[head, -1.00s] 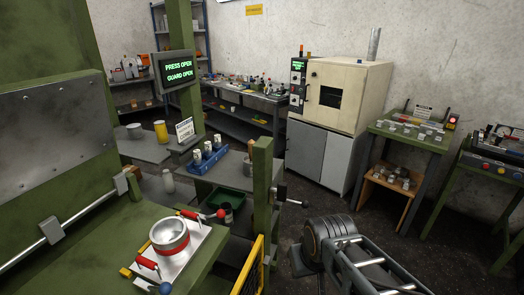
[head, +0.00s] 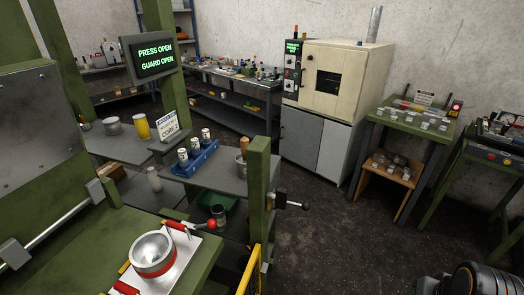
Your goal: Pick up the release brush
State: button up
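A wooden handle (head: 244,147) stands upright out of a small grey pot (head: 241,166) on the grey shelf, just left of the green post. It looks like the release brush; its bristles are hidden in the pot. Part of my arm shows in the bottom right corner, far from the pot. My gripper's fingers are out of the picture.
The green post (head: 259,190) stands right beside the pot, with a black-knobbed lever (head: 292,204) on it. A yellow guard (head: 249,275) is below. Floor to the right is clear.

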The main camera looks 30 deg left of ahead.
aim_at(244, 141)
jog(key=z, duration=0.05)
jog(key=i, duration=2.2)
jog(key=u, duration=2.8)
